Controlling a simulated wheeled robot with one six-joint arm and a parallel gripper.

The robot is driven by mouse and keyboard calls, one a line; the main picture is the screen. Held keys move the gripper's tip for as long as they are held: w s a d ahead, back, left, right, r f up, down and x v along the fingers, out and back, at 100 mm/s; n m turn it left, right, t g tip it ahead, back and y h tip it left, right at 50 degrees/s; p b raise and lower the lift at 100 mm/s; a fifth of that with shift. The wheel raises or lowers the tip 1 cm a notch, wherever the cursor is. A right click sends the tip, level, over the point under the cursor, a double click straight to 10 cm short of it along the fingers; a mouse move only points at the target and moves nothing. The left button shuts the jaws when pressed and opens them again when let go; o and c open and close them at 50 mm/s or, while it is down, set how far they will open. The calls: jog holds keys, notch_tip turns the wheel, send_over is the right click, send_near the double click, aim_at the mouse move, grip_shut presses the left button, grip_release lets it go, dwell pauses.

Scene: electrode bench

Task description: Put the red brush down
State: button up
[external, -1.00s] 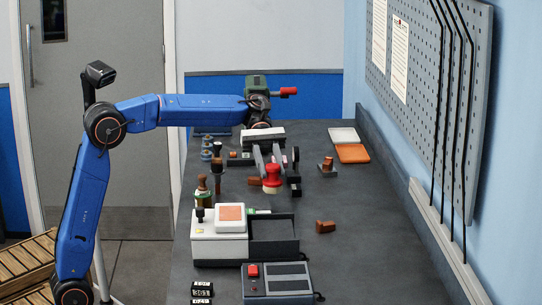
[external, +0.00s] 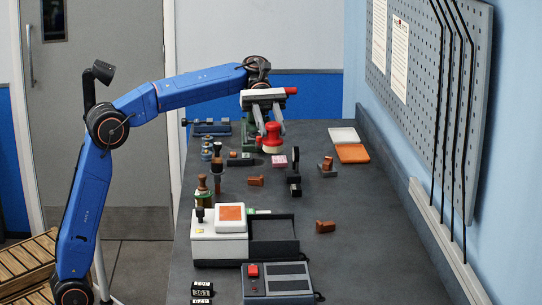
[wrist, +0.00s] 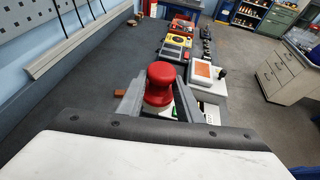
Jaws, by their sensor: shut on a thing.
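The red brush (external: 272,132) has a round red knob handle and a pale lower part. My gripper (external: 270,127) is shut on it, one finger on each side, above the far part of the bench. In the wrist view the brush (wrist: 160,84) stands upright between the grey fingers, seen from above. Its underside is hidden there, and I cannot tell whether it touches the bench (external: 365,230).
A pink-and-white block (external: 279,161) and a dark upright piece (external: 294,182) are close to the brush. An orange tray (external: 353,154) lies to the right. A white instrument (external: 219,247) stands nearer the camera. The bench's right side is mostly clear.

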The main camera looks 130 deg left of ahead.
notch_tip(320, 180, up, 3)
jog(key=shift+r, duration=0.2)
jog(key=shift+a, duration=0.25)
jog(key=s+a+f+n+y, duration=0.1)
jog(key=s+a+n+y, duration=0.35)
jog(key=a, duration=0.45)
jog(key=s+a+f+n+y, duration=0.1)
jog(key=s+a+n+y, duration=0.2)
jog(key=a+n+y, duration=0.5)
jog(key=s+a+f+n+y, duration=0.1)
jog(key=s+a+y, duration=0.2)
jog(key=a, duration=0.8)
jog(key=s+a+r+n+g+y, duration=0.3)
jog(key=s+a+n, duration=0.2)
jog(key=s+a, duration=0.35)
jog(key=shift+m+y, duration=0.25)
jog(key=f, duration=2.2)
jog(key=shift+s+d+f, duration=0.15)
jog(key=shift+s+f, duration=0.05)
jog(key=shift+f, duration=0.1)
jog(key=o, duration=1)
jog(key=shift+f, duration=0.1)
jog(key=shift+o, duration=0.7)
